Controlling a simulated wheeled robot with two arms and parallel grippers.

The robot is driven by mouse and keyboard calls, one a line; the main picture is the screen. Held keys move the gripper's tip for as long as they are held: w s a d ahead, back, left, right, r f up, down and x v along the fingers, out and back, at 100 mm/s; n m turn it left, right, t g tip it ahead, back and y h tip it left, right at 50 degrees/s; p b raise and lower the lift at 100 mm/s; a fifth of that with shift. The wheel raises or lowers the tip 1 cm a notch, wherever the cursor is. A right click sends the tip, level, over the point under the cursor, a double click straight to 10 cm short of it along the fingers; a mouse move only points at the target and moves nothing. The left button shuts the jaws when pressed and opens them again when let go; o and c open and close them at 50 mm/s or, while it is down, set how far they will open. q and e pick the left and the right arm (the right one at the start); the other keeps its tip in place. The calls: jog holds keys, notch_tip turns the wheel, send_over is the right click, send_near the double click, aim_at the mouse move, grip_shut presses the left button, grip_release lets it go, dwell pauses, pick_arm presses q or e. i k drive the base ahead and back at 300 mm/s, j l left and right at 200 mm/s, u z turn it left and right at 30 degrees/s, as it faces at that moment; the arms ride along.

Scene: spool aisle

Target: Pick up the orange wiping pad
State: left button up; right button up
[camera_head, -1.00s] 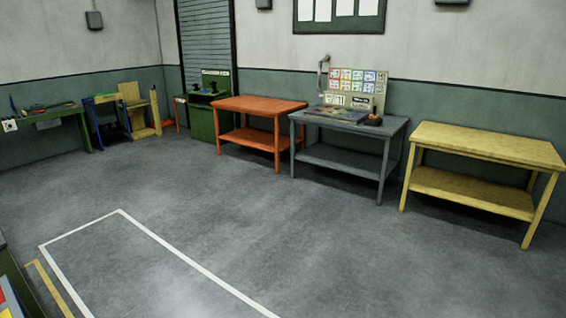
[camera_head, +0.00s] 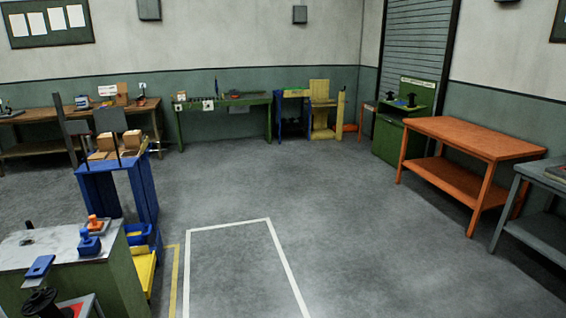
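A small orange knobbed piece (camera_head: 96,225), which looks like the orange wiping pad, sits on the white-topped green bench (camera_head: 125,285) at the lower left. A similar blue knobbed piece (camera_head: 89,243) stands just in front of it. The two overlap in the picture, and I cannot tell whether they touch. Neither of my grippers is in view.
A blue rack (camera_head: 145,195) with cardboard boxes stands behind the bench. A blue bin and a yellow bin (camera_head: 143,270) sit at the bench's right end. An orange table (camera_head: 475,140) stands at right. The grey floor between is clear, with a white marked outline.

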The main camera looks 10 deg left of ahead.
aim_at(94, 226)
jog(key=i+j+u, duration=0.2)
jog(key=i+u, duration=0.15)
jog(key=i, duration=0.4)
jog(key=i+u, duration=0.35)
jog(key=i, duration=0.4)
jog(key=i+l+u, duration=0.3)
jog(key=i, duration=0.45)
